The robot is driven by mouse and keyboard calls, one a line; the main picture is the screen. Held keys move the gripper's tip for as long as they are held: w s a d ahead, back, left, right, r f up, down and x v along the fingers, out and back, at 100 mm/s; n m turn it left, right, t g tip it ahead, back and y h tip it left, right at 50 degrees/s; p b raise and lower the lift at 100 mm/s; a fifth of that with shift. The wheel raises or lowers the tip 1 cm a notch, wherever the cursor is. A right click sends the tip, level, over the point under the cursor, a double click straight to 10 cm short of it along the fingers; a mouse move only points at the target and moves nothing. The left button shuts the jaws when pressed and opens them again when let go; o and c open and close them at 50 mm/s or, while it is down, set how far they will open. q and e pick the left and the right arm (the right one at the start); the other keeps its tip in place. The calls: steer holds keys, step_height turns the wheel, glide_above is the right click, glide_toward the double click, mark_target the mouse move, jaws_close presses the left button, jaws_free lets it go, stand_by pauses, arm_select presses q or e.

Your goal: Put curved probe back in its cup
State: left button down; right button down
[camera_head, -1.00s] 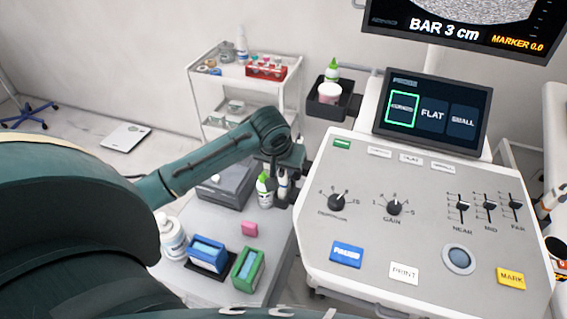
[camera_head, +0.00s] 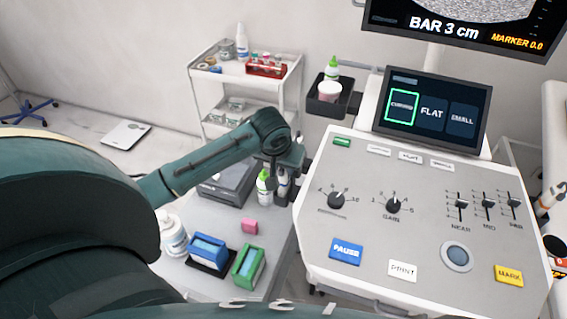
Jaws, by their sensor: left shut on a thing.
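My left gripper (camera_head: 282,187) points down at the right edge of the grey side table, beside the console's left side. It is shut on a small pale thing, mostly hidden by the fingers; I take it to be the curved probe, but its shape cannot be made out. A white bottle with a green cap (camera_head: 264,188) stands just left of the gripper. The curved probe's cup cannot be picked out from here. At the right edge, a white thing with an orange band (camera_head: 548,203) and a dark round cup-like thing (camera_head: 555,245) show partly. My right gripper is out of view.
The console (camera_head: 420,225) with knobs and sliders fills the right. A black bin (camera_head: 328,106) hangs behind.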

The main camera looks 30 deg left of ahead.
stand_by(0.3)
arm_select(q)
steer(key=c, duration=1.2)
jaws_free()
steer(key=shift+o, duration=0.2)
steer(key=shift+f, duration=0.1)
